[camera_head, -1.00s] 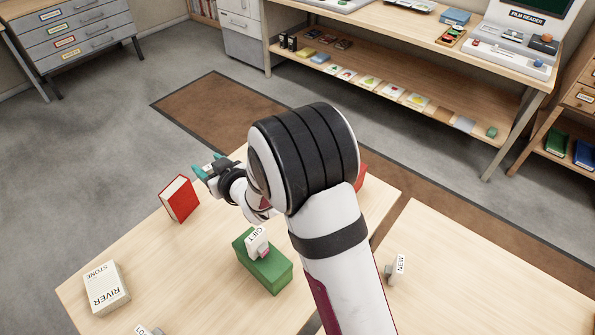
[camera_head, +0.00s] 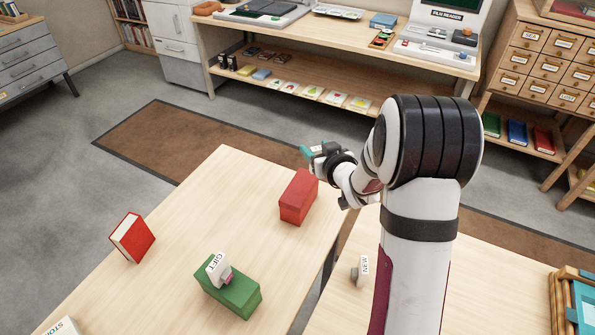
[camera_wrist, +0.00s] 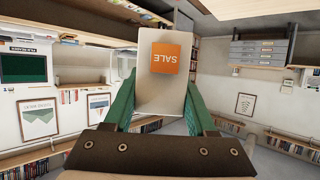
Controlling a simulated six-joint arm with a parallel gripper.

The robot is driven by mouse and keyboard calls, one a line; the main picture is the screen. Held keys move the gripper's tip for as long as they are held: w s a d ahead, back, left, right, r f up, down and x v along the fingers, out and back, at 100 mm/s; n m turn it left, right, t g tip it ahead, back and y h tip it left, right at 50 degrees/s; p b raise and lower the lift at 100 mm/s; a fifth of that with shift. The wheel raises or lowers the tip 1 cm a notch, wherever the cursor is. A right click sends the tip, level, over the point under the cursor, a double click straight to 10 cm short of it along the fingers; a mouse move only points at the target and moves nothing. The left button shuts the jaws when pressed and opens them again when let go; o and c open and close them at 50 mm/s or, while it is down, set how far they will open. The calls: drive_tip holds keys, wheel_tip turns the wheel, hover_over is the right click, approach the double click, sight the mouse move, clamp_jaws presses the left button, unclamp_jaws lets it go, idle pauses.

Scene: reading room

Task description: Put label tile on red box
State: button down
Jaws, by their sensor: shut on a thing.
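The red box (camera_head: 298,197) lies on the far right part of the left wooden table in the head view, with nothing on its top. My gripper (camera_head: 306,152) is beyond and above the box. In the wrist view my gripper (camera_wrist: 158,100) is shut on a pale label tile (camera_wrist: 148,96) between its teal fingers. The tile bears an orange square reading SALE, upside down in that view. The tile is too small or hidden to make out in the head view.
A green box (camera_head: 232,298) carries a GIFT tile (camera_head: 217,269). A red book (camera_head: 132,237) stands to its left. A NEW tile (camera_head: 362,270) stands on the second table, across a gap. A long workbench (camera_head: 345,48) is at the back.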

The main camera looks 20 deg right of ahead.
drive_tip(key=w+a+f, duration=0.1)
drive_tip(key=a, duration=0.1)
drive_tip(key=w+a+f, duration=0.2)
drive_tip(key=shift+w+f, duration=0.1)
drive_tip(key=shift+f, duration=0.05)
wheel_tip(320, 180, down, 3)
drive_tip(key=shift+f, duration=0.4)
drive_tip(key=shift+c, duration=1)
unclamp_jaws()
drive_tip(key=shift+f, duration=0.15)
